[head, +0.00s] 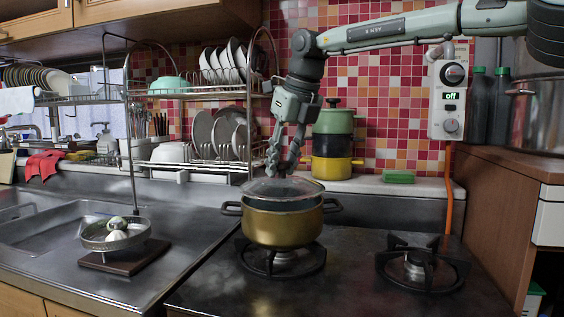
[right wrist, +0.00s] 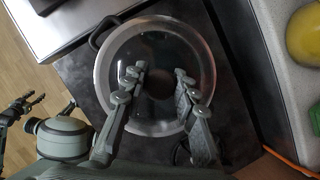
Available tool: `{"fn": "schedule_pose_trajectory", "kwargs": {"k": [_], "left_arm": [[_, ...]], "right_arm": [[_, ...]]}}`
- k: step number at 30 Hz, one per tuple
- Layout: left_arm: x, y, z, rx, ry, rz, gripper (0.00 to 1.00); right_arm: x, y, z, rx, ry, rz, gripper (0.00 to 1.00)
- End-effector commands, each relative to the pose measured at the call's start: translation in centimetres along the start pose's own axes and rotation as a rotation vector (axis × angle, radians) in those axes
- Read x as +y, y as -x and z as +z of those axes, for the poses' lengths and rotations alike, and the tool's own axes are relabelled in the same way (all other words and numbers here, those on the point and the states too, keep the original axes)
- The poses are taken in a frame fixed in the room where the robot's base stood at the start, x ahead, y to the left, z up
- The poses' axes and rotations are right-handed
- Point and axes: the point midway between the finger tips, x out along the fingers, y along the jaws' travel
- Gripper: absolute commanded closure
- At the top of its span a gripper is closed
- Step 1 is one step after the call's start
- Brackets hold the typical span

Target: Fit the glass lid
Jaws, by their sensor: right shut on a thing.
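The glass lid (head: 270,188) has a clear top, a pale metal rim and a dark knob. It is at the mouth of the gold-coloured pot (head: 283,226), and I cannot tell whether it rests fully on the rim. My right gripper (head: 283,172) points down and is shut on the lid's knob. In the right wrist view, the lid (right wrist: 150,110) lies between and under the fingers (right wrist: 160,85) and covers most of the pot. My left gripper (right wrist: 32,102) shows at the left edge of the right wrist view, away from the pot; its jaw state is unclear.
The pot stands on the left burner (head: 262,262); the right burner (head: 420,266) is empty. Stacked pots (head: 333,145) and a green sponge (head: 398,176) stand on the ledge behind. A strainer bowl (head: 100,238) and a dish rack (head: 205,90) are to the left.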

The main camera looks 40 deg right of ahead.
Motion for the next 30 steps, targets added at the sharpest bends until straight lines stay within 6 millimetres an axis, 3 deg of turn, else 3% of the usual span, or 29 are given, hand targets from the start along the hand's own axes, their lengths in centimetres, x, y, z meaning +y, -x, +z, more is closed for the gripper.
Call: {"fn": "schedule_pose_trajectory", "kwargs": {"k": [30], "left_arm": [[0.09, -0.60, 0.15, 0.000, 0.000, 0.000, 0.57]], "right_arm": [[-0.01, -0.84, -0.33, -0.002, 0.000, 0.000, 1.00]]}}
